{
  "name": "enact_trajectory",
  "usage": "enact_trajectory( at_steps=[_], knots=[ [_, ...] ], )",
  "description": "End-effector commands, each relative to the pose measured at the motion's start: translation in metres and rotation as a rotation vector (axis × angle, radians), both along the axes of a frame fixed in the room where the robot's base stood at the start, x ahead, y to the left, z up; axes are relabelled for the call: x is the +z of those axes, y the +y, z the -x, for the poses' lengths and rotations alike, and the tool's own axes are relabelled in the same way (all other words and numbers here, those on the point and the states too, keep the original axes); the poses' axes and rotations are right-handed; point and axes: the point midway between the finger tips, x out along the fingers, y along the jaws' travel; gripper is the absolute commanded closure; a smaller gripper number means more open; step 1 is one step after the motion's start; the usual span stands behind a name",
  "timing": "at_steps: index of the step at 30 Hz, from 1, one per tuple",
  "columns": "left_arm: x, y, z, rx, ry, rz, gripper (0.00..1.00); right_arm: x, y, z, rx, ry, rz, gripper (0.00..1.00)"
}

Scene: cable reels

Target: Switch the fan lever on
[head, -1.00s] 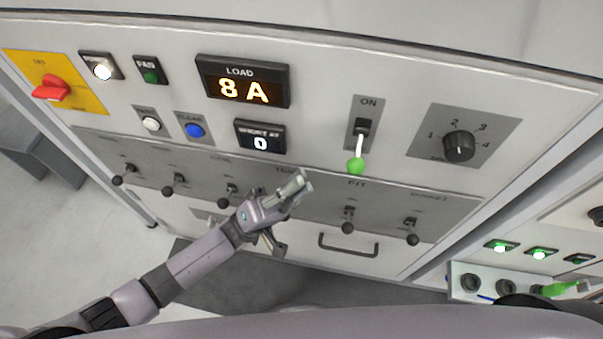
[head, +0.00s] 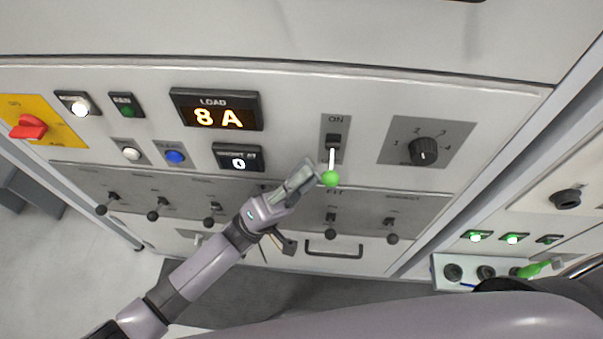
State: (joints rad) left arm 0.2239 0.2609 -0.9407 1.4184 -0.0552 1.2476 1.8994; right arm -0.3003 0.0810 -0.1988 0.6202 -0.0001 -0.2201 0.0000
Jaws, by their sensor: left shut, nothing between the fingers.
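The lever with a green ball knob (head: 331,179) sits on a grey plate marked ON at the top, right of the middle of the panel in the head view. Its white stem hangs down from the dark slot, with the knob at the low end, away from the ON mark. My left gripper (head: 312,170) is shut and empty, just left of the knob. Its fingertips are very close to the stem and knob; I cannot tell whether they touch. The FAN indicator (head: 126,106) at the upper left looks dark green. My right gripper is not in view.
A load display (head: 217,109) reads 8 A. A rotary knob (head: 423,151) is to the right of the lever. A row of small black-ball levers (head: 153,216) and a drawer handle (head: 334,250) lie below. A side panel (head: 535,215) stands at the right.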

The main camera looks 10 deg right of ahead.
Motion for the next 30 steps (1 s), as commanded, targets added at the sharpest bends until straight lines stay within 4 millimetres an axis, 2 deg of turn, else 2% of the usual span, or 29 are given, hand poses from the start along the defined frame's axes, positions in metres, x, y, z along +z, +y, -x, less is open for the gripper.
enact_trajectory(
  at_steps=[7,30],
  knots=[
    [0.003,0.001,0.003,-0.001,0.046,-0.014,1.00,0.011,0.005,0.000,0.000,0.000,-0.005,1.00],
    [0.010,0.003,0.009,-0.001,0.182,-0.053,1.00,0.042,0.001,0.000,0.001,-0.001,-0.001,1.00]
  ],
)
